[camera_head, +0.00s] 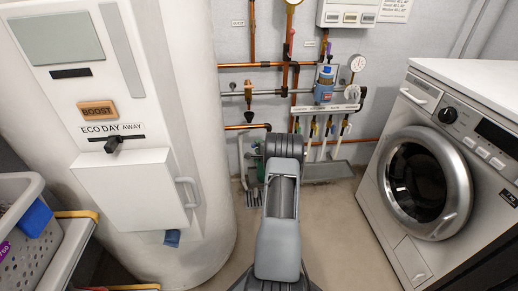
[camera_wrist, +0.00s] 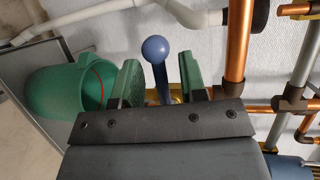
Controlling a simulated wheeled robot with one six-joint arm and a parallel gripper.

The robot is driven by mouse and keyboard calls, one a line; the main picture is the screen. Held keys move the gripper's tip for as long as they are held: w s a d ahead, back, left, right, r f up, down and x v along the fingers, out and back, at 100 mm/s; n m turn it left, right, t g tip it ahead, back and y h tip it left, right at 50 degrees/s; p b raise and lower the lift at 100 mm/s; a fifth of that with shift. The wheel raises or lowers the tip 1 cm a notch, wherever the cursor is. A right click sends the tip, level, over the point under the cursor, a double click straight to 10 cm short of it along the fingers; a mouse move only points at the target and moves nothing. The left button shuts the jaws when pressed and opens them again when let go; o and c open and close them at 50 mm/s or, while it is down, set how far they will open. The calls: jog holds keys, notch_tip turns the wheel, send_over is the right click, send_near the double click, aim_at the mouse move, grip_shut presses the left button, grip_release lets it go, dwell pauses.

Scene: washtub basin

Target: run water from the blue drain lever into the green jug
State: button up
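In the wrist view, my gripper (camera_wrist: 160,82) is open, with its two green-padded fingers apart. A blue lever with a round ball knob (camera_wrist: 155,49) stands between them, with visible gaps on both sides. The lever's base is hidden behind my gripper's dark body. The green jug (camera_wrist: 48,95) is at the left of the wrist view, with its mouth toward the lever side and a red line inside. In the head view my arm hides the lever and gripper tips; a bit of green, seemingly the jug (camera_head: 254,197), shows left of the arm.
Copper pipes (camera_wrist: 236,45) run close beside the right finger. A white pipe (camera_wrist: 75,17) passes above the jug. A water tank (camera_head: 190,60) stands left and a washing machine (camera_head: 440,160) right.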

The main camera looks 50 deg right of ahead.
grip_shut()
dwell(0.4)
jog(key=shift+w+a, duration=0.1)
